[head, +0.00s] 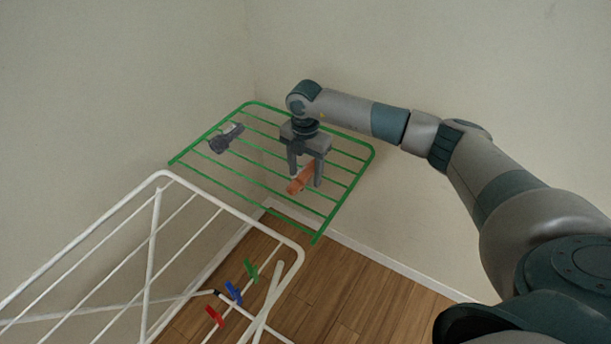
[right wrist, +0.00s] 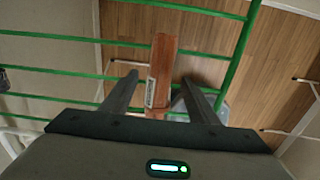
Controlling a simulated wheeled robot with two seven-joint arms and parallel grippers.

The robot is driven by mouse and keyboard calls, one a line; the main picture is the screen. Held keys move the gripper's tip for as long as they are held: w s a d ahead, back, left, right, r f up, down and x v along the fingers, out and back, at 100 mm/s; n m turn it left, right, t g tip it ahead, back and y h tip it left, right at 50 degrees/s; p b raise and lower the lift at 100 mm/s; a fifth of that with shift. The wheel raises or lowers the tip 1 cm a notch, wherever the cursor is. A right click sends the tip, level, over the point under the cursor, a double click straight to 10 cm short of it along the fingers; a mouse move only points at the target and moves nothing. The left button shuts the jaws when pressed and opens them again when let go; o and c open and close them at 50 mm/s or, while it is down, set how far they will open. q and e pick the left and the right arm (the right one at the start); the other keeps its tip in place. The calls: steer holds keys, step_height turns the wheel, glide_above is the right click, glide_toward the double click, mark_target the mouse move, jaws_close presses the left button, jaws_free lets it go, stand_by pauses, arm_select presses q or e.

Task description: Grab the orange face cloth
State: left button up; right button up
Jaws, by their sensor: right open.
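The orange face cloth (head: 301,179) is a narrow rolled or folded strip lying on the green wire shelf (head: 208,182). In the right wrist view the cloth (right wrist: 162,72) runs lengthwise away from the gripper, with a white label on its near part. My right gripper (head: 305,181) is over the shelf, pointing down, with its fingers apart. In the right wrist view the gripper's fingers (right wrist: 157,82) stand on either side of the near part of the cloth. I cannot tell whether they touch it. My left gripper is not in view.
A dark grey rolled cloth (head: 226,138) lies on the left part of the green shelf. A white drying rack (head: 232,208) stands in front at the lower left, with red (head: 214,316), blue (head: 234,293) and green (head: 251,271) clips. Walls close in behind the shelf.

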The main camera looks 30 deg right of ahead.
mark_target(305, 170)
steer(key=c, duration=1.1)
steer(key=shift+c, duration=0.2)
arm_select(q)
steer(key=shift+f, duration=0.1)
arm_select(e)
steer(key=shift+r, duration=0.15)
steer(key=shift+r, duration=0.2)
step_height(305, 170, up, 3)
steer(key=shift+w+b, duration=0.1)
steer(key=shift+b, duration=1.05)
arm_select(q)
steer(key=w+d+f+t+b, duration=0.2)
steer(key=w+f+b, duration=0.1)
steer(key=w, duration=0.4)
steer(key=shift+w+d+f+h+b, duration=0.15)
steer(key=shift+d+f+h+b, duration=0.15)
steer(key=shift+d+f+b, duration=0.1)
arm_select(e)
steer(key=s+d+r, duration=0.4)
steer(key=s+r, duration=0.3)
steer(key=s, duration=0.4)
steer(key=shift+d+r, duration=0.15)
steer(key=shift+r, duration=0.05)
